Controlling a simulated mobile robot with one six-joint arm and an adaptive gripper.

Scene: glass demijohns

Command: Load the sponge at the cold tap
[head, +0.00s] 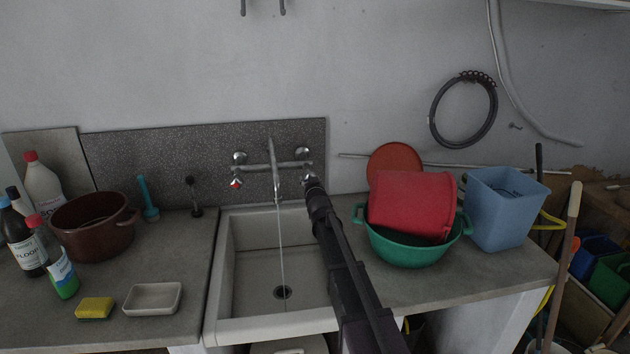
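A yellow sponge (95,307) with a green layer lies on the left counter, beside a shallow white dish (153,298). A wall tap (274,167) hangs over the sink (254,268), and a thin stream of water (281,240) falls from its spout to the drain. The tap's left handle (235,183) carries a red mark. My gripper (310,186) is at the tap's right handle, in front of it and covering most of it. I cannot tell whether the fingers touch or grip that handle. The sponge is far to the left of my gripper.
A brown pot (93,226) and several bottles stand on the left counter. A green basin (410,248) holding a red tub (412,203), and a blue bin (503,207), stand right of the sink.

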